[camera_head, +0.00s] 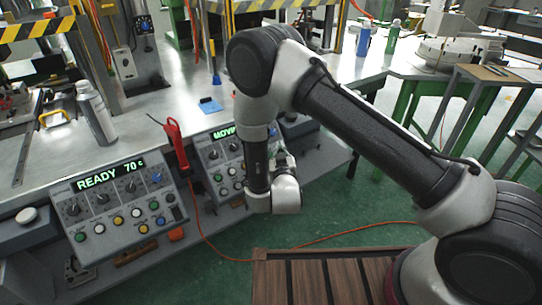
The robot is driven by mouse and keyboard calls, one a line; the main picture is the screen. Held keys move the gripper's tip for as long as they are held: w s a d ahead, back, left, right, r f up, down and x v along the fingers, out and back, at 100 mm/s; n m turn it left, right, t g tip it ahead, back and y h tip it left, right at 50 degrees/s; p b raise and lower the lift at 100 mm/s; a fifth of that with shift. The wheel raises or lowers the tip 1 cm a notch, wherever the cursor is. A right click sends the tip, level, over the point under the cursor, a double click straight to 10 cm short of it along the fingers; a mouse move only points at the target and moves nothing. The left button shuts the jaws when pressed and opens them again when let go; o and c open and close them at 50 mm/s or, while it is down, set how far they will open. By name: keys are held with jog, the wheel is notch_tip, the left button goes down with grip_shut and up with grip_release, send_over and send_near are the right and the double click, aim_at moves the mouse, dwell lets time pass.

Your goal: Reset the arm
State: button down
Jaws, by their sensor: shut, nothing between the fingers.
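My arm rises from the lower right to a black-capped elbow and hangs down to a pale grey wrist in the middle of the view. The wrist is in front of the right control panel (216,177) and above the green floor. My gripper's fingers cannot be made out; they are hidden behind or beyond the wrist. No object shows at the wrist.
The left control panel (122,213) reads "READY 70". A red-handled tool (175,140) stands between the panels, with an orange cable across the floor. A spray can (95,112), blue bottle (363,40) and green bottle (392,36) stand on the metal worktop (150,160). A slatted wooden surface (330,278) is at the bottom.

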dwell(0.5)
jog(key=s+f+n+g+y, duration=0.1)
jog(key=s+f+g, duration=0.25)
jog(key=f, duration=0.35)
jog(key=s+f+g, duration=0.3)
jog(key=f+g, duration=0.1)
jog(key=f, duration=0.2)
jog(key=s+r+g, duration=0.1)
jog(key=s+g, duration=0.4)
jog(key=s+d+r+m, duration=0.1)
jog(key=s+d+r, duration=0.6)
jog(key=r, duration=0.8)
jog(key=s+d+r+m, duration=0.1)
jog(key=s+d+r, duration=0.6)
jog(key=d+r, duration=0.7)
jog(key=s+d+r+m+h, duration=0.1)
jog(key=s+d+r, duration=0.6)
jog(key=d+r, duration=0.4)
notch_tip(320, 180, up, 5)
jog(key=shift+d+f, duration=0.1)
jog(key=shift+d, duration=0.1)
